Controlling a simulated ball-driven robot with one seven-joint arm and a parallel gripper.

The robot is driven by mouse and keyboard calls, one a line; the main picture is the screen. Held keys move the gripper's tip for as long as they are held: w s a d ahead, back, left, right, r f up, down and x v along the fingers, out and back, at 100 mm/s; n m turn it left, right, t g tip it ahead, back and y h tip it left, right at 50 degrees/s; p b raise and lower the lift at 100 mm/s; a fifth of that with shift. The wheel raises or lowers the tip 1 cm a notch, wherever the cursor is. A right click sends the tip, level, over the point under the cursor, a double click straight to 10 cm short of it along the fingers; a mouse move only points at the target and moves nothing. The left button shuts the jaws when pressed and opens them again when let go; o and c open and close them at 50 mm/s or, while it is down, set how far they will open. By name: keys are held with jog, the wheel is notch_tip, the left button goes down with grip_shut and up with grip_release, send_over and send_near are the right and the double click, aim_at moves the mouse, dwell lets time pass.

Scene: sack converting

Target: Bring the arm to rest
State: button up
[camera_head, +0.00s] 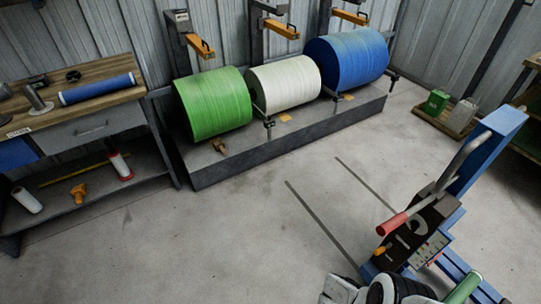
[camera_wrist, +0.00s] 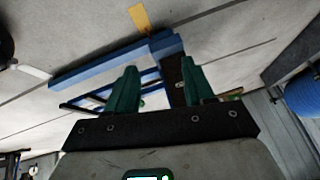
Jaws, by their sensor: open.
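My gripper (camera_wrist: 159,80) shows in the wrist view with its two green fingers spread wide apart. I see nothing held between them. Beyond the fingers lies a blue frame (camera_wrist: 110,62) on the grey floor. I cannot tell the distance between the fingers and this frame. In the head view, white and black parts of my arm show at the bottom edge, right of centre. The fingers cannot be made out clearly there.
A blue lifting truck (camera_head: 495,145) with a red-gripped handle stands close on the right. Green (camera_head: 212,103), white (camera_head: 285,86) and blue (camera_head: 347,58) rolls sit on a plinth at the back. A workbench (camera_head: 85,100) stands left. The middle floor is clear.

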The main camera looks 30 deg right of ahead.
jog(key=w+d+r+n+t, duration=0.25)
jog(key=w+d+t, duration=0.2)
jog(key=w, duration=0.25)
jog(key=w+a+r+n+t+y, duration=0.35)
jog(key=a+r+n+y, duration=0.25)
jog(key=r+n+y, duration=0.3)
jog(key=s+a+r+n+g+h, duration=0.1)
jog(key=s+a+r+n+g, duration=0.2)
jog(key=s+r, duration=0.6)
jog(key=s+a+r+n+g+h, duration=0.2)
jog(key=s+r, duration=0.7)
jog(key=r, duration=0.5)
jog(key=a+n+g, duration=0.1)
jog(key=n+g, duration=0.1)
jog(key=g, duration=0.1)
jog(key=shift+s+a+g, duration=0.3)
jog(key=shift+s+a, duration=0.1)
